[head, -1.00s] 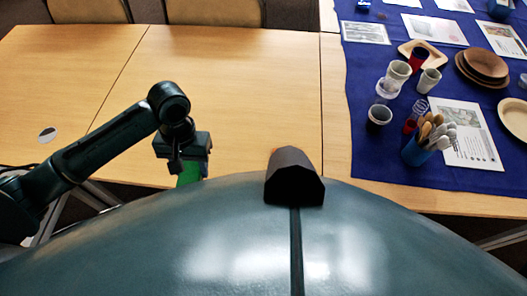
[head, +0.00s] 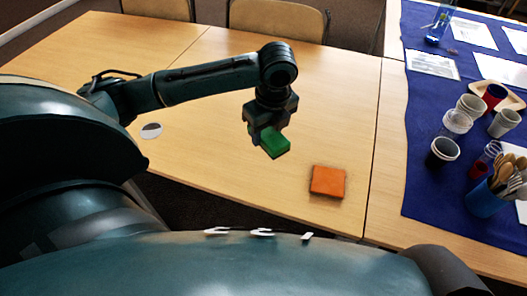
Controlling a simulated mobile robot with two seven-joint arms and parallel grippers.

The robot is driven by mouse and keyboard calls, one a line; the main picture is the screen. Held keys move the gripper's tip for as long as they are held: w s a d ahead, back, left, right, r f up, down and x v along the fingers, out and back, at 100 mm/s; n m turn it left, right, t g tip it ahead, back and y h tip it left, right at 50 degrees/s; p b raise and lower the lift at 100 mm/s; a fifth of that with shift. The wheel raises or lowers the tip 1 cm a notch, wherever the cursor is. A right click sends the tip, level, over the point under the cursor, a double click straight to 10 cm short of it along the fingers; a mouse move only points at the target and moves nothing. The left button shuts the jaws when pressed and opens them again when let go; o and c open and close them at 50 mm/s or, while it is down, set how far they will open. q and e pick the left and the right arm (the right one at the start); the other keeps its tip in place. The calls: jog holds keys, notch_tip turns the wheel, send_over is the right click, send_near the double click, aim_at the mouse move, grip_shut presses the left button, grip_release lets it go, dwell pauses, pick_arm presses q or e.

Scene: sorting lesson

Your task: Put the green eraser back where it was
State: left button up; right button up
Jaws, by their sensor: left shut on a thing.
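The green eraser (head: 275,143) is a small green block held in my left gripper (head: 266,130), which is shut on it. The gripper points down, and the eraser appears to be above the wooden table (head: 220,165); its exact height is hard to tell. An orange block (head: 328,181) lies on the table to the right of and nearer than the eraser, apart from it. My right gripper is not in view.
A blue cloth (head: 425,105) on the right bears several cups, a blue holder (head: 486,199) of wooden utensils, and papers. A clear blue bottle (head: 440,22) stands at its far end. Chairs (head: 278,19) stand behind the table. The table's middle and back are clear.

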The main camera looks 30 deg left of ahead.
pick_arm(q)
jog(key=shift+w+a+f+m, duration=0.15)
jog(key=shift+a+f+m, duration=0.3)
jog(key=shift+m, duration=0.45)
jog(key=shift+a+f+b, duration=0.2)
jog(key=shift+b, duration=0.1)
notch_tip(320, 180, down, 9)
jog(key=shift+f+b, duration=0.1)
jog(key=shift+b, duration=0.5)
jog(key=shift+f, duration=0.1)
jog(key=o, duration=0.9)
